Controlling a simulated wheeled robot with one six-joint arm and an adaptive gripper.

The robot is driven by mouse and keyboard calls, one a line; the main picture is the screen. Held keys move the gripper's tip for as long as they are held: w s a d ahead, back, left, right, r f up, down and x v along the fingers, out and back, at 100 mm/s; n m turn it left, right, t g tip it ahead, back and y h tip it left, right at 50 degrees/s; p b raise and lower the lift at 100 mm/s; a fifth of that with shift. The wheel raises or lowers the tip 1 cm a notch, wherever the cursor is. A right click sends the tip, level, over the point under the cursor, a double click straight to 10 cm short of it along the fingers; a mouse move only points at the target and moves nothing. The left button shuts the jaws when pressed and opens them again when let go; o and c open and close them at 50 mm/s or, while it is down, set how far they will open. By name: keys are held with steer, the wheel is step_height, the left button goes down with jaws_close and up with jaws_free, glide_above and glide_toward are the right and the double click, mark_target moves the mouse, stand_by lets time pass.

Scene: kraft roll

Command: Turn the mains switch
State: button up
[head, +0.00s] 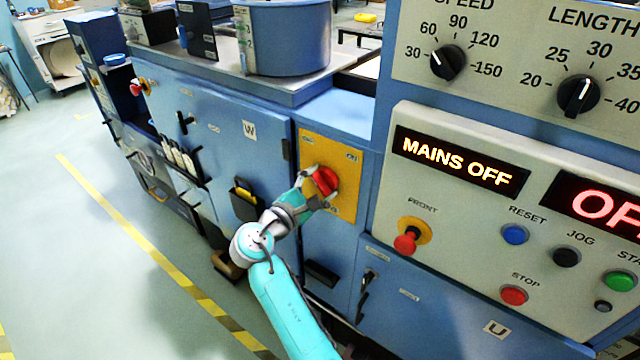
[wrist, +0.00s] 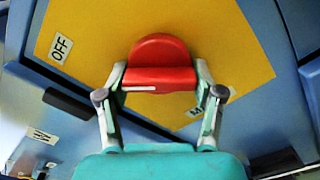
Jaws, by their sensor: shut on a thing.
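The mains switch is a red rotary handle (head: 324,181) on a yellow plate (head: 346,208) on the blue machine front. In the wrist view the red handle (wrist: 158,62) sits in the middle of the yellow plate (wrist: 215,30), with an OFF label (wrist: 60,48) at upper left and another, partly hidden label at lower right. My gripper (head: 316,184) reaches it from the left in the head view. In the wrist view my gripper (wrist: 159,84) has one finger on each side of the handle's bar and is shut on it. A display (head: 459,162) reads MAINS OFF.
A control panel (head: 470,240) with dials, buttons and a red FRONT knob (head: 407,240) stands to the right. Black handles and a black holder (head: 244,199) stick out from the blue doors. The floor (head: 120,270) at left is clear, with a yellow-black line.

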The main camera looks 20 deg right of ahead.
stand_by(0.3)
steer(key=o, duration=1.1)
steer(key=shift+o, duration=0.2)
steer(key=shift+a, duration=0.1)
steer(key=v, duration=1.2)
steer(key=shift+f, duration=0.1)
